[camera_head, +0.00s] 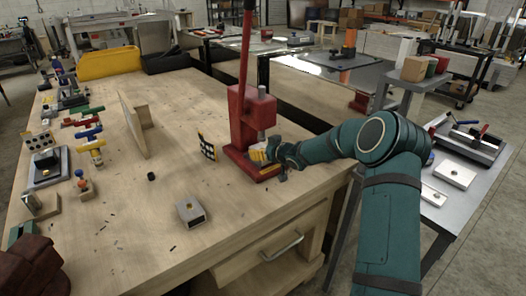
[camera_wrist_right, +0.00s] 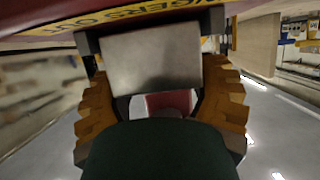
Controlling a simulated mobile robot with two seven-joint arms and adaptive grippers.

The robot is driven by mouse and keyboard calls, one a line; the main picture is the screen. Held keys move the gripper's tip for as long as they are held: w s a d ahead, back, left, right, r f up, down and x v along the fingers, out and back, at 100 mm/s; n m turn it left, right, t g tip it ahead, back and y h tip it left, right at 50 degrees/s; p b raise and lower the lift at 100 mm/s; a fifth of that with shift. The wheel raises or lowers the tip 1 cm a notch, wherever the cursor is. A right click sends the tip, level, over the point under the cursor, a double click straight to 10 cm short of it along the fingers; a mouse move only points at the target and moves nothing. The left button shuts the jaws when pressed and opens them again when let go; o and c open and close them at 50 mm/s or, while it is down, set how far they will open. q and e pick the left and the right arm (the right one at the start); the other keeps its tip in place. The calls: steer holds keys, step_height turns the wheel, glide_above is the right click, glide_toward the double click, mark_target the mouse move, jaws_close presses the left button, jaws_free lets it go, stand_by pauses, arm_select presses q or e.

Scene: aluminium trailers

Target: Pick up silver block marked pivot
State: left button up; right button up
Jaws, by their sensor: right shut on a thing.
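My right gripper (camera_head: 262,153) is at the red arbor press (camera_head: 240,118), with its fingers low in front of the press column. In the right wrist view, its orange ribbed fingers (camera_wrist_right: 160,95) are shut on a plain silver block (camera_wrist_right: 152,57) lying between them. No marking is readable on the visible face of this block.
Clamps and fixtures line the bench's left side. An upright wooden panel (camera_head: 131,125) stands mid-bench; the front middle is mostly clear.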

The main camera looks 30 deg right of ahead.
step_height(320, 180, up, 3)
steer(key=shift+r+p, duration=0.1)
steer(key=shift+p, duration=0.45)
steer(key=s+d+p, duration=0.1)
steer(key=s, duration=1.7)
steer(key=shift+d, duration=0.25)
